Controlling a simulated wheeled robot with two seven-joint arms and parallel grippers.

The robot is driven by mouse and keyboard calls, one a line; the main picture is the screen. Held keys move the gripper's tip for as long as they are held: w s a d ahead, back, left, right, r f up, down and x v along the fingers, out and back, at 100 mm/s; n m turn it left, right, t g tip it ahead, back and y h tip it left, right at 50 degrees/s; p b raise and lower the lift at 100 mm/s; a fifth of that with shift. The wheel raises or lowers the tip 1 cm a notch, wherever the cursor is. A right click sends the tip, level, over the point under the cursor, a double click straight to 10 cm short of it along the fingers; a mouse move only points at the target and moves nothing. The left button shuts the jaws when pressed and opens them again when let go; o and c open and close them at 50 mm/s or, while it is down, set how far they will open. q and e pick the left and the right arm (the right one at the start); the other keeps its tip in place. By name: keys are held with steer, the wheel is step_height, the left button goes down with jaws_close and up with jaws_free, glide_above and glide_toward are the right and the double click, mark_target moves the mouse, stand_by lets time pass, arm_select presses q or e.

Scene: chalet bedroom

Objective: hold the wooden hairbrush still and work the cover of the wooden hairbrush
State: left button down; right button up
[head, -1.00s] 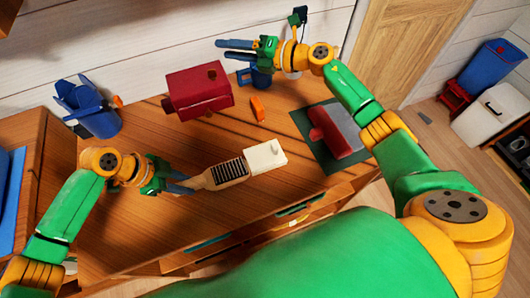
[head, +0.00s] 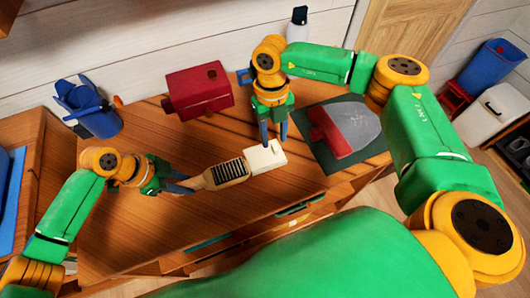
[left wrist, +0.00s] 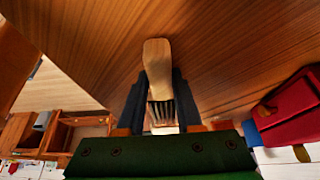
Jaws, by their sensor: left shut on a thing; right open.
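The wooden hairbrush (head: 230,174) lies over the brown wooden tabletop, its dark bristles showing. Its pale cover (head: 264,158) is at the right end of the brush; I cannot tell how far it is on. My left gripper (head: 188,184) is shut on the brush's left part. In the left wrist view the wooden hairbrush (left wrist: 157,66) is between the two dark fingers of my left gripper (left wrist: 160,100). My right gripper (head: 274,136) is open and points down at the cover's far edge, its fingertips close to it; contact is unclear.
A red box-shaped object (head: 198,90) stands behind the brush. A blue holder (head: 96,118) is at the back left. A red-handled grey tool (head: 345,130) lies on a dark green mat (head: 372,155) to the right. The tabletop (head: 130,225) in front of the left gripper is clear.

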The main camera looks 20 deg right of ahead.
mark_target(274, 145)
steer(key=shift+s+f, duration=0.2)
steer(key=shift+f, duration=1.3)
jaws_close()
steer(key=shift+w+a, duration=0.1)
steer(key=shift+a, duration=4.5)
steer(key=shift+o, duration=0.2)
jaws_free()
steer(key=shift+a, duration=0.1)
